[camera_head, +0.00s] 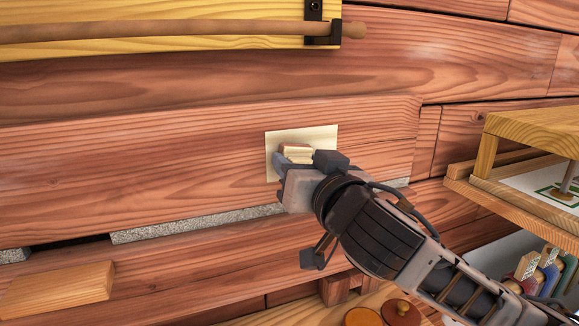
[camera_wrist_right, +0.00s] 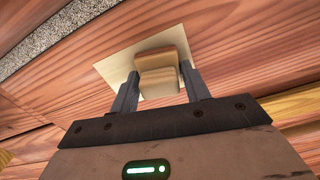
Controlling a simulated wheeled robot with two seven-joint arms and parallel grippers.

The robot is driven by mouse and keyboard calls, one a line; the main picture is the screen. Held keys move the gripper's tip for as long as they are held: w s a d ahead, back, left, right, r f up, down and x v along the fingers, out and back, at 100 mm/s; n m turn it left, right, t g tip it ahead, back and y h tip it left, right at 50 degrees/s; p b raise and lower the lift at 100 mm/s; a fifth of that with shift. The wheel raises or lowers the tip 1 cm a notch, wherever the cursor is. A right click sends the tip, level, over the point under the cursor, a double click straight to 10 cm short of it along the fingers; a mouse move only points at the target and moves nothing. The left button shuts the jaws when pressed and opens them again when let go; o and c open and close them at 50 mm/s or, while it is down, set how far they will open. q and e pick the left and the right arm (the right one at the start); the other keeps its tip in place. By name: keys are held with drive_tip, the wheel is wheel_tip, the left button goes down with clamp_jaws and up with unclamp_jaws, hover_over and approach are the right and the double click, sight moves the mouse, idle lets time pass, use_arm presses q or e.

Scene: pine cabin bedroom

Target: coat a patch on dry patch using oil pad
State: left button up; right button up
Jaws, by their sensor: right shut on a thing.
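The dry patch (camera_head: 316,134) is a pale, roughly square area on the reddish plank wall. In the right wrist view the patch (camera_wrist_right: 113,68) lies just beyond the fingertips. My right gripper (camera_head: 297,160) is in front of the patch's lower part. It is shut on the oil pad (camera_head: 297,152), a small tan block. In the right wrist view the oil pad (camera_wrist_right: 158,72) sits between the two dark fingers, with its far side against or very close to the patch. I cannot tell whether it touches. My left gripper is not in view.
A wooden rod (camera_head: 180,30) on a black bracket (camera_head: 318,25) runs along a yellow board above. A wooden shelf (camera_head: 530,130) juts out at right. A wooden block (camera_head: 57,290) is at lower left. Grey strips (camera_head: 200,229) fill gaps between planks. The wall left of the patch is clear.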

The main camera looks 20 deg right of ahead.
sight(268, 154)
drive_tip(key=shift+d, duration=4.05)
drive_tip(key=shift+a+p, duration=1.3)
drive_tip(key=shift+a, duration=4.75)
drive_tip(key=shift+r+p, duration=0.55)
drive_tip(key=shift+p, duration=0.05)
drive_tip(key=shift+d+f, duration=0.1)
drive_tip(key=shift+d, duration=2.2)
drive_tip(key=shift+w+d+p, duration=0.15)
drive_tip(key=shift+d+p, duration=0.1)
drive_tip(key=shift+d, duration=1.6)
drive_tip(key=shift+w+d+p, duration=0.1)
drive_tip(key=shift+d+p, duration=0.15)
drive_tip(key=shift+d, duration=1.6)
drive_tip(key=shift+s+a+p, duration=0.1)
drive_tip(key=shift+a+p, duration=0.5)
drive_tip(key=shift+a, duration=0.5)
drive_tip(key=shift+s+a+p, duration=0.1)
drive_tip(key=shift+a+p, duration=0.65)
drive_tip(key=shift+a, duration=4.15)
